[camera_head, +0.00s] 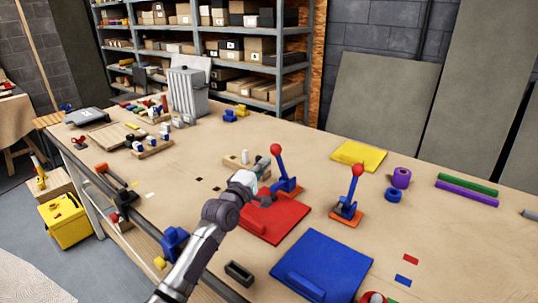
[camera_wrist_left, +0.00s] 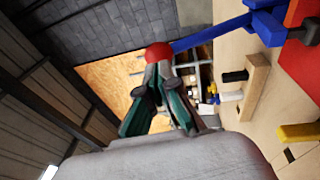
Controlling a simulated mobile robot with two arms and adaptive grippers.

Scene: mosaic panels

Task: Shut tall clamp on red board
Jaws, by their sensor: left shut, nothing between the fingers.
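The red board (camera_head: 285,224) lies on the workbench. The tall clamp (camera_head: 283,172) stands at its far edge, with a blue lever raised nearly upright and a red ball knob (camera_head: 276,149) on top. My left gripper (camera_head: 264,168) is just left of the lever, a little below the knob in the head view. In the left wrist view, my left gripper (camera_wrist_left: 158,68) has its teal-padded fingers shut and empty. The knob (camera_wrist_left: 157,52) shows right at the fingertips, and whether they touch is unclear. The blue lever (camera_wrist_left: 210,33) runs from it to the clamp body. My right gripper is not in view.
A second clamp (camera_head: 348,193) with a red knob stands to the right on an orange base. A blue board (camera_head: 325,262) lies in front and a yellow board (camera_head: 358,155) behind. A wooden block (camera_head: 238,160) is close to my left gripper. Purple and blue rings lie right.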

